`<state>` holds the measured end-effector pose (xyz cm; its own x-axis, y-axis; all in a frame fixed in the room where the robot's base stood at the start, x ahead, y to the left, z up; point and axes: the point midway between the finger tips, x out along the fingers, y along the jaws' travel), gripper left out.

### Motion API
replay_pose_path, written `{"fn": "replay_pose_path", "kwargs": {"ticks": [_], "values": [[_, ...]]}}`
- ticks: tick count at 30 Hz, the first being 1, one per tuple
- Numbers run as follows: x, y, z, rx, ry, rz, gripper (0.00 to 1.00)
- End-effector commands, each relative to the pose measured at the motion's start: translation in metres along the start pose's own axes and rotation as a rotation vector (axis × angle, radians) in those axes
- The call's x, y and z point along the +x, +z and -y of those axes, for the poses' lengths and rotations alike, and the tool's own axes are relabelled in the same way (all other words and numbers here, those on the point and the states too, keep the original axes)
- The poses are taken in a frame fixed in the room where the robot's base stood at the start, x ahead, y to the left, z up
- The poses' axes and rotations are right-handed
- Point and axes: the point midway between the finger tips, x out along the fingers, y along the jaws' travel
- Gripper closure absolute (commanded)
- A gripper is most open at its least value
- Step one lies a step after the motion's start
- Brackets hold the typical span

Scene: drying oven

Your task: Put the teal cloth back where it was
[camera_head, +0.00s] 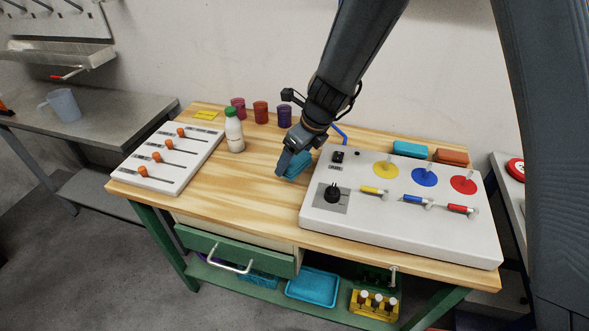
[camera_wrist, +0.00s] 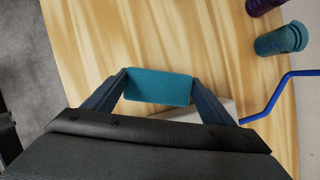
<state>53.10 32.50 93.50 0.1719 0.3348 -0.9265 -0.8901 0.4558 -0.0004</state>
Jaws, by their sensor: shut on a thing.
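My gripper (camera_head: 286,166) is shut on the teal cloth (camera_head: 298,164), low over the wooden workbench between the slider panel and the control panel. In the wrist view the teal cloth (camera_wrist: 160,88) spans the gap between the two fingers of my gripper (camera_wrist: 159,80). It looks like a flat, folded block. The head view does not show clearly whether it touches the bench.
The control panel (camera_head: 440,232) stands close right of my gripper. The slider panel (camera_head: 197,150), white bottle (camera_head: 234,134) and several cups (camera_head: 261,112) are left and behind. A blue bent rod (camera_head: 340,133) is behind. The bench's front middle (camera_head: 245,205) is clear.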

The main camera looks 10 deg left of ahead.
Motion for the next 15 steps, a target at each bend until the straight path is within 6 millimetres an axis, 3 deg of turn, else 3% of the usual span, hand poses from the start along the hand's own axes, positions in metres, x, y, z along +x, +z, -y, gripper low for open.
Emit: {"fn": "replay_pose_path", "kwargs": {"ticks": [9, 15], "values": [[0.035, -0.014, 0.0, 0.001, 0.001, -0.001, 0.47], [0.041, -0.016, 0.0, -0.001, 0.0, 0.001, 0.47]]}}
